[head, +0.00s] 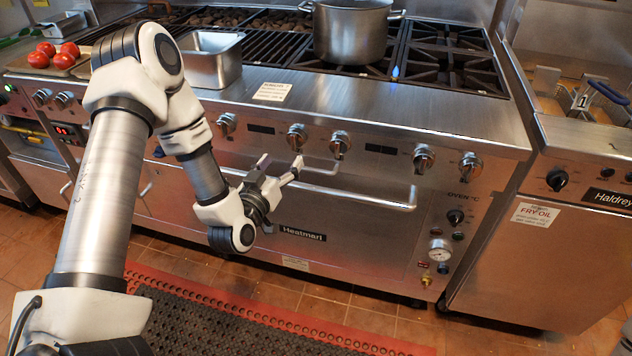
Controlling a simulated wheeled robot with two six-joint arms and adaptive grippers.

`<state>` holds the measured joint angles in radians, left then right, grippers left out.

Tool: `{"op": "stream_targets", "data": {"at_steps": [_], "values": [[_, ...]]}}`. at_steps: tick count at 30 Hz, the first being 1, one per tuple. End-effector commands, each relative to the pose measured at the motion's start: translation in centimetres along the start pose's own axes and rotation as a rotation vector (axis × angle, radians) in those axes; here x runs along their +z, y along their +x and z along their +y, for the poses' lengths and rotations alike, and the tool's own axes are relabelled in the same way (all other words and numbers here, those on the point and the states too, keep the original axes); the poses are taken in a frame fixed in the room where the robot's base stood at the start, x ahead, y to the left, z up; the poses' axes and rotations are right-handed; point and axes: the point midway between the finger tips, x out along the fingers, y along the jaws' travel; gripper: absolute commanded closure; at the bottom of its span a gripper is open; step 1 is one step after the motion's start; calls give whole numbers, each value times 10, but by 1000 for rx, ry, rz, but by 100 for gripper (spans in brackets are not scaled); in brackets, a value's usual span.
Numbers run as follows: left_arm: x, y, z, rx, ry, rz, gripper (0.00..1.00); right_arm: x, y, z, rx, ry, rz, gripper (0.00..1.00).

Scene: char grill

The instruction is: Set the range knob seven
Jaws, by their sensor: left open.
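The range (385,108) has a row of round metal knobs along its front panel. A knob at the right end (470,166) has another knob (423,158) to its left. Nearer the middle are two knobs, one (340,144) right of the other (297,136), and a further knob (227,124) is left of them. No knob numbers are readable, and my arm hides part of the row. My left gripper (280,165) is open and empty, its fingers pointing up toward the panel, just below the middle knobs. My right gripper is out of view.
An oven handle (365,197) sticks out below the panel. A black oven knob (455,217) is at lower right. A steel pot (350,30) stands on the grates near a small blue flame (395,72). The fryer (575,220) stands right; a mat (200,325) lies in front.

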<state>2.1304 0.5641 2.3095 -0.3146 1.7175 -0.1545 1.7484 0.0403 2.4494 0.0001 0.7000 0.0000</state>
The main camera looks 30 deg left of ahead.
Motion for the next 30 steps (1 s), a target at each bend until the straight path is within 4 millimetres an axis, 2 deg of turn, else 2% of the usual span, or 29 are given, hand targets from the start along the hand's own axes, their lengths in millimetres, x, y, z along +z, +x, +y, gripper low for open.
{"op": "stream_targets", "data": {"at_steps": [1,5,12,15,24,29,30], "values": [[3,2,0,1,-1,6,25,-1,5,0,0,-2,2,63],[-2,14,2,4,3,7,25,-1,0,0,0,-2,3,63],[-2,60,2,5,3,5,25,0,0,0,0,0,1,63],[-1,73,1,3,2,4,25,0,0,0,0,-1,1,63],[-1,79,2,3,0,1,25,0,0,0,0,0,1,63],[-1,79,2,3,0,1,82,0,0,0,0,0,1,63],[-1,79,2,2,0,2,86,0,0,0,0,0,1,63]]}}
